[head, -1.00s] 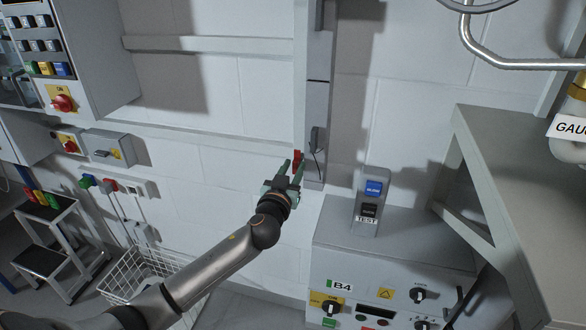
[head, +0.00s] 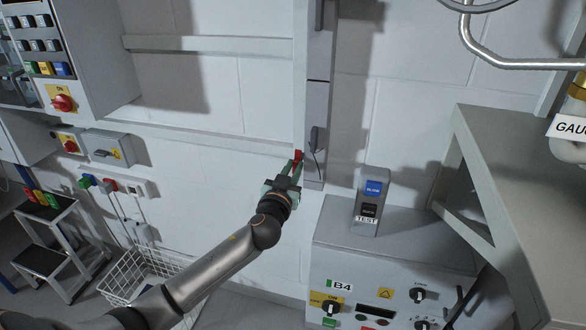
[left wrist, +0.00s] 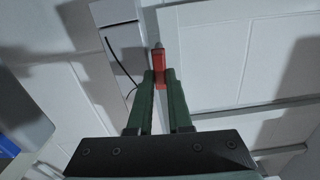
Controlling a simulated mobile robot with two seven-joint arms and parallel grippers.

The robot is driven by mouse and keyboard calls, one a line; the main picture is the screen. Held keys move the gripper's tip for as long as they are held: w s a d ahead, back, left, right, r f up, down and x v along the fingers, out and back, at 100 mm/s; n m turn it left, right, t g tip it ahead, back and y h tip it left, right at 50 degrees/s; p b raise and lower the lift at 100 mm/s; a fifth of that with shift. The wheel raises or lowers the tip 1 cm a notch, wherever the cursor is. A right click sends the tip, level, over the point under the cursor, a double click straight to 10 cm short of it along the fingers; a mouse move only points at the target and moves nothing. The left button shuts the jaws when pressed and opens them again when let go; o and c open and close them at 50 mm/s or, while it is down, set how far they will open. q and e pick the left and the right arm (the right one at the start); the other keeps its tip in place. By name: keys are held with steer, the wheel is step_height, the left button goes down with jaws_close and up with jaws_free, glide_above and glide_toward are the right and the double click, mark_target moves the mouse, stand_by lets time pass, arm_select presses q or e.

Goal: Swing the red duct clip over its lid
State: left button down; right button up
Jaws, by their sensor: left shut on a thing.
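The red duct clip (head: 299,155) sits on the left edge of the grey vertical duct (head: 318,150), near the duct's lower end. My left gripper (head: 294,166) has reached it from below and is shut on it. In the left wrist view the red clip (left wrist: 159,64) stands between the tips of the two green fingers (left wrist: 160,80). The lid cannot be told apart clearly from the duct. My right gripper is not in view.
A control box marked B4 (head: 390,260) stands at the lower right, with a blue-and-black switch post (head: 372,200) on top. A grey shelf (head: 530,160) is at the right. A wire basket (head: 150,275) is at the lower left.

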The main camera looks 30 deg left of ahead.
arm_select(q)
steer(key=m, duration=0.4)
steer(key=d+m+p, duration=0.1)
steer(key=m, duration=0.3)
steer(key=f+m, duration=0.1)
steer(key=m, duration=0.4)
steer(key=shift+w+d, duration=0.2)
steer(key=shift+d, duration=0.15)
steer(key=shift+f+m+p, duration=0.25)
steer(key=shift+m, duration=0.8)
steer(key=shift+f+m+p, duration=0.2)
steer(key=shift+m+p, duration=0.05)
steer(key=shift+m, duration=0.8)
steer(key=c, duration=0.8)
jaws_free()
steer(key=shift+c, duration=0.2)
